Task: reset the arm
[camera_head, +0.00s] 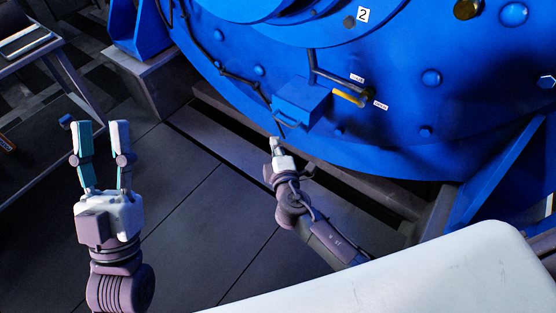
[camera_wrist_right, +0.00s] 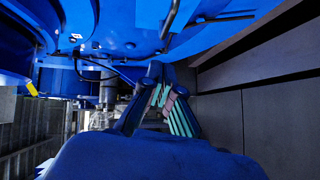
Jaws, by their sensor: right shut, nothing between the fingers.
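My left gripper (camera_head: 99,150) stands at the left of the head view, fingers pointing up. Its two fingers are spread apart with nothing between them. My right gripper (camera_head: 276,145) is near the middle of the head view, just below a small blue box (camera_head: 301,102) on the big blue motor housing (camera_head: 400,120). Its fingers are together and hold nothing. In the right wrist view the right gripper's fingers (camera_wrist_right: 165,98) are dark with teal pads, seen below the blue housing (camera_wrist_right: 215,30). Whether the right gripper touches the housing I cannot tell.
A yellow-handled lever (camera_head: 350,97) with small labels sits beside the blue box. A dark cable (camera_head: 225,72) runs down the housing. A table (camera_head: 28,48) stands at the upper left. The grey floor (camera_head: 190,230) between my two arms is clear. A blue support (camera_head: 500,165) stands at the right.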

